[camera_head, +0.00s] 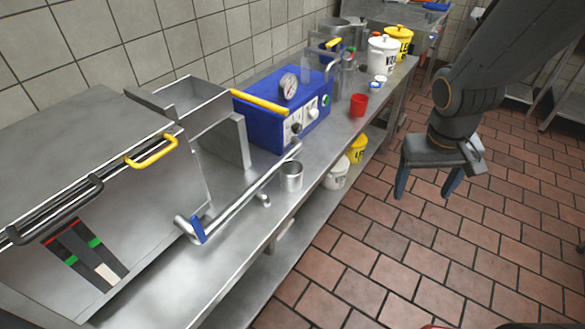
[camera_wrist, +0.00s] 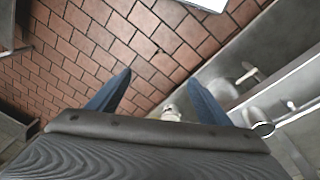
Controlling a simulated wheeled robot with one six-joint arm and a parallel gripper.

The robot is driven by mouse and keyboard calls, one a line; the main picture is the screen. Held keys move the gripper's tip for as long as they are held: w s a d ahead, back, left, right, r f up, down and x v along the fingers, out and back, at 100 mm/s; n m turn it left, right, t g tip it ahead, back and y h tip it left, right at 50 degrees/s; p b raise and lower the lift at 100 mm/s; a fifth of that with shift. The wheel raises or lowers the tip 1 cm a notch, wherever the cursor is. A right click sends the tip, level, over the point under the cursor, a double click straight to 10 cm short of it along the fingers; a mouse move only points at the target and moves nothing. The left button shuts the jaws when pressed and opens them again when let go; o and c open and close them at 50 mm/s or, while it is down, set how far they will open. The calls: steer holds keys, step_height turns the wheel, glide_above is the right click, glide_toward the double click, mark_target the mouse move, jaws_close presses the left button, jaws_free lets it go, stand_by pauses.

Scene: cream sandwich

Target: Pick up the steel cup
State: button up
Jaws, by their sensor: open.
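The steel cup (camera_head: 291,177) stands upright on the steel counter (camera_head: 262,212) in the head view, beside a long steel pipe with a blue grip. My gripper (camera_head: 424,194) hangs to the right of the counter, over the tiled floor, well apart from the cup. Its two blue fingers are spread with nothing between them. In the wrist view my gripper (camera_wrist: 158,92) shows the same open fingers above the floor. I cannot tell for sure whether the cup shows in the wrist view.
A blue machine (camera_head: 290,108) with a gauge stands behind the cup. A red cup (camera_head: 358,105) and white and yellow buckets (camera_head: 382,57) are farther along the counter. The steel pipe (camera_head: 250,190) runs close to the cup. The floor (camera_head: 400,250) on the right is clear.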

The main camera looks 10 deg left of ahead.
steer(key=w+a+n+t+p, duration=0.2)
steer(key=w+a+n+p, duration=0.1)
steer(key=w+a, duration=0.45)
steer(key=n+y+p, duration=0.4)
steer(key=p, duration=0.1)
glide_toward(297, 166)
step_height(297, 166, down, 2)
steer(key=f, duration=0.1)
steer(key=a+f, duration=0.1)
steer(key=f+b, duration=0.1)
steer(key=shift+s+a+f+n, duration=0.1)
steer(key=shift+s+a+n, duration=0.3)
steer(key=shift+g, duration=0.3)
steer(key=shift+b+x, duration=1.75)
steer(key=shift+x, duration=1.05)
steer(key=shift+s+a, duration=0.15)
steer(key=c, duration=1.1)
